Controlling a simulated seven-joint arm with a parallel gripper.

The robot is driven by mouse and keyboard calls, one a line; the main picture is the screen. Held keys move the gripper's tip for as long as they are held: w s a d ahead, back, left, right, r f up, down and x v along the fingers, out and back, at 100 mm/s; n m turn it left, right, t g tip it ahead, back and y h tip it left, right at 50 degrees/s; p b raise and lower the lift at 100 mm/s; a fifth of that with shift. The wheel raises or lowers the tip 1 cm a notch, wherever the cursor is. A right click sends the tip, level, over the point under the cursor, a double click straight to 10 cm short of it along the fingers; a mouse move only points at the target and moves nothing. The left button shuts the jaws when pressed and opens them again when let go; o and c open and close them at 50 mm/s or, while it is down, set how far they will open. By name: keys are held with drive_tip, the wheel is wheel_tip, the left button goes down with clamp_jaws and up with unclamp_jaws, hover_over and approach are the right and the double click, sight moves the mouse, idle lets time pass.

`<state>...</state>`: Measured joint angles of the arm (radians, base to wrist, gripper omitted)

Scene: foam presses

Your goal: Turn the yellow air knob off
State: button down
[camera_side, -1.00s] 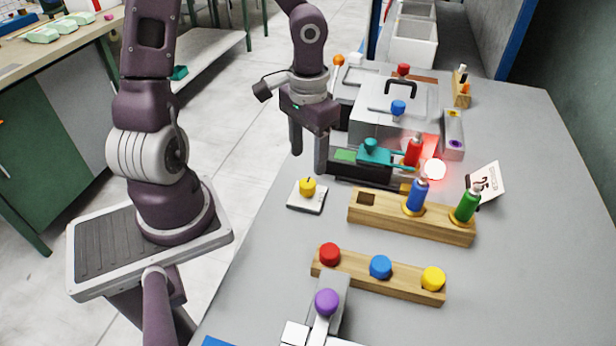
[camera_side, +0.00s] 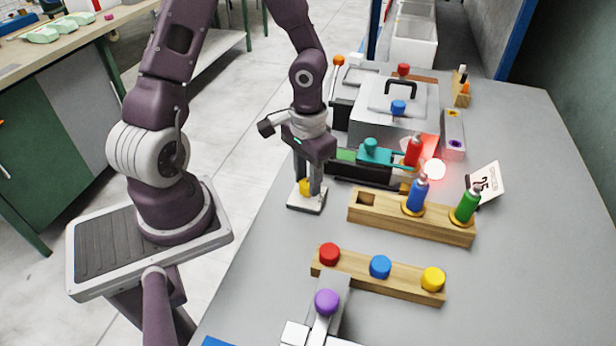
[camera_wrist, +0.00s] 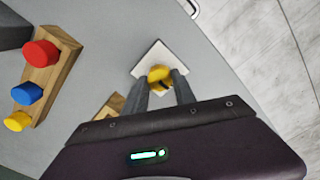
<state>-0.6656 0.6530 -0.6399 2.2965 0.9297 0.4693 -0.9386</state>
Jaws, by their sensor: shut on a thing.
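The yellow air knob (camera_side: 305,187) sits on a small white square base plate (camera_side: 306,205) near the left edge of the table. My gripper (camera_side: 309,188) points down over it, with one finger on each side, and is shut on the knob. In the wrist view the knob (camera_wrist: 159,76) shows between the fingertips (camera_wrist: 163,80), with a dark mark on its top. The white plate (camera_wrist: 152,57) lies flat beneath it. In the side view the fingers hide part of the knob.
A wooden block (camera_side: 360,213) holding a blue and a green bottle stands right of the knob. A wooden rail (camera_side: 350,275) with red, blue and yellow knobs lies nearer the camera. The press (camera_side: 380,115), with a glowing red light, stands behind. Bare table lies between plate and rail.

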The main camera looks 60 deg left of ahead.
drive_tip(key=shift+m, duration=0.3)
drive_tip(key=m, duration=0.8)
drive_tip(key=shift+d, duration=0.1)
drive_tip(key=m, duration=0.9)
drive_tip(key=shift+m, duration=0.3)
idle(0.4)
drive_tip(key=c, duration=1)
unclamp_jaws()
drive_tip(key=shift+r, duration=0.1)
